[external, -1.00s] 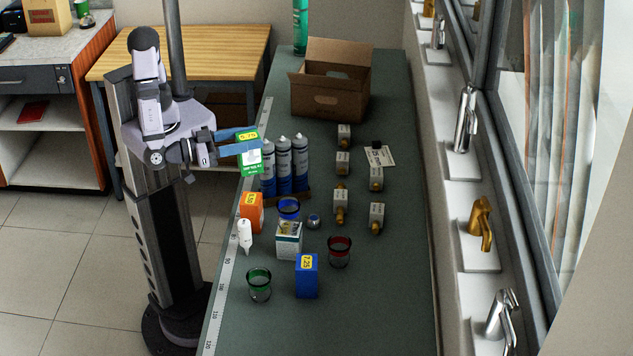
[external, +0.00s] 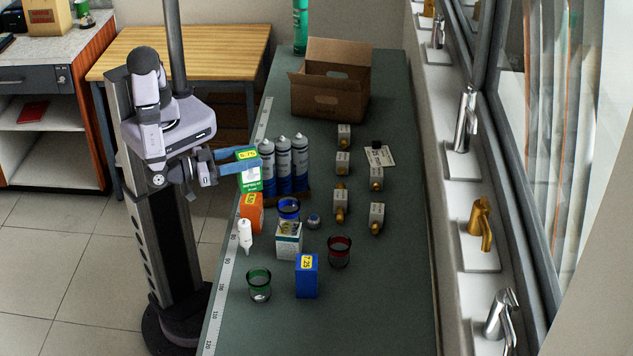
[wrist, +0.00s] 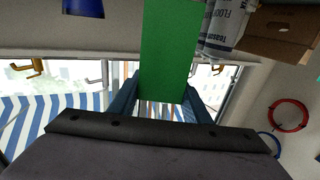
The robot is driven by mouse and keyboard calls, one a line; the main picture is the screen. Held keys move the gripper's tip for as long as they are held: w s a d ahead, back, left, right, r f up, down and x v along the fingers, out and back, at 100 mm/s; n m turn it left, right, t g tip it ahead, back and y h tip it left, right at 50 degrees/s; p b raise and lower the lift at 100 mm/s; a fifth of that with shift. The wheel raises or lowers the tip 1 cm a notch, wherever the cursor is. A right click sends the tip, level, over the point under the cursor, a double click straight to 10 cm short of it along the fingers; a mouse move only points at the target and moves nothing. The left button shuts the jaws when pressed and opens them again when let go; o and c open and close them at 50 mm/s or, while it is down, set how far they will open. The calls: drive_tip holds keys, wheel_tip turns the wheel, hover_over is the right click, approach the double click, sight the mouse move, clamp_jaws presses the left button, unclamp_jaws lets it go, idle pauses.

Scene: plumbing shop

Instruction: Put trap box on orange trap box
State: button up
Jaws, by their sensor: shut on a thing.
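A green and white trap box with a yellow label (external: 249,176) is held in my gripper (external: 240,163). The blue fingers are shut on it. The orange trap box (external: 251,212) stands on the bench near its left edge. The held box is just above the orange one in the external view; I cannot tell whether they touch. In the wrist view the held box shows as a plain green face (wrist: 166,50) between the fingers (wrist: 163,105). The orange box does not show there.
Several blue and white cartridges (external: 284,163) stand close to the right of the held box. A white bottle (external: 245,236), a white box (external: 289,241), a blue box (external: 306,277) and coloured cups are nearby. A cardboard box (external: 330,100) stands further back.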

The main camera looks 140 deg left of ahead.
drive_tip(key=shift+f+p, duration=0.4)
drive_tip(key=shift+f, duration=1.65)
drive_tip(key=shift+f, duration=0.15)
drive_tip(key=o, duration=1.3)
drive_tip(key=shift+r, duration=0.2)
drive_tip(key=shift+s+d+f+b, duration=0.15)
drive_tip(key=shift+d+b, duration=0.2)
drive_tip(key=shift+d, duration=0.1)
drive_tip(key=b+v, duration=0.4)
drive_tip(key=v, duration=0.7)
